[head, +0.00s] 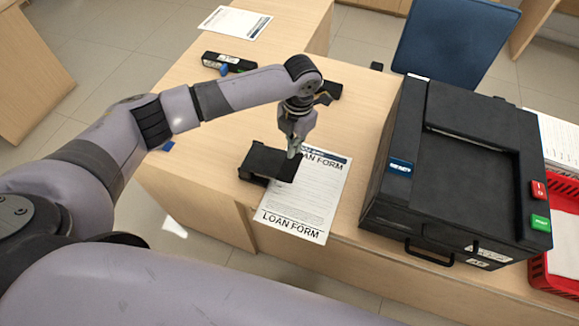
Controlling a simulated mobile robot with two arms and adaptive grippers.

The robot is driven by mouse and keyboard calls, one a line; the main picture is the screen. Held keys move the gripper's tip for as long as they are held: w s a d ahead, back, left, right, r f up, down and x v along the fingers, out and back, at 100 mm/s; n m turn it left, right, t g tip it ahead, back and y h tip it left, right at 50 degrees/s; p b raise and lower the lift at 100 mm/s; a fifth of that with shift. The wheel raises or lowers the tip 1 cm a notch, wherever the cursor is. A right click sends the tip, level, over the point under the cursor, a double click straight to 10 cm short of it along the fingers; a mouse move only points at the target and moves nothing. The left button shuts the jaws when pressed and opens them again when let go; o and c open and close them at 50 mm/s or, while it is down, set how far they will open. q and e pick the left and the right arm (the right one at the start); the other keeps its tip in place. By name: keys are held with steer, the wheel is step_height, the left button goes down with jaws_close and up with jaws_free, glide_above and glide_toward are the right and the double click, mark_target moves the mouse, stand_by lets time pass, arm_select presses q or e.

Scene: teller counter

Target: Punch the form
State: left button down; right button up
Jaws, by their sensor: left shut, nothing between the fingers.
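The loan form (297,213) is a white printed sheet lying on the wooden counter, with its near edge at the counter's front edge. A black hole punch (264,161) sits at the form's left side and overlaps part of it. My left gripper (292,155) points down at the right end of the punch, its fingers shut and empty. It looks to be at or just above the punch's top; I cannot tell whether it touches. The arm and gripper hide part of the form's upper end. My right gripper does not show.
A large black machine (455,160) with green and red buttons stands to the right. A red tray (556,274) is at the far right. A black stapler-like item (228,63) and another sheet (235,22) lie farther back. Bare counter (205,130) lies left of the punch.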

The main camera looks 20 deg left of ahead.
mark_target(292, 163)
arm_select(q)
steer(key=f+b, duration=0.1)
steer(key=f, duration=0.1)
steer(key=f+b, duration=0.2)
steer(key=shift+s+a+f, duration=0.1)
steer(key=shift+s+f, duration=0.1)
steer(key=shift+f, duration=0.1)
steer(key=shift+f+b, duration=1.2)
steer(key=shift+f, duration=1)
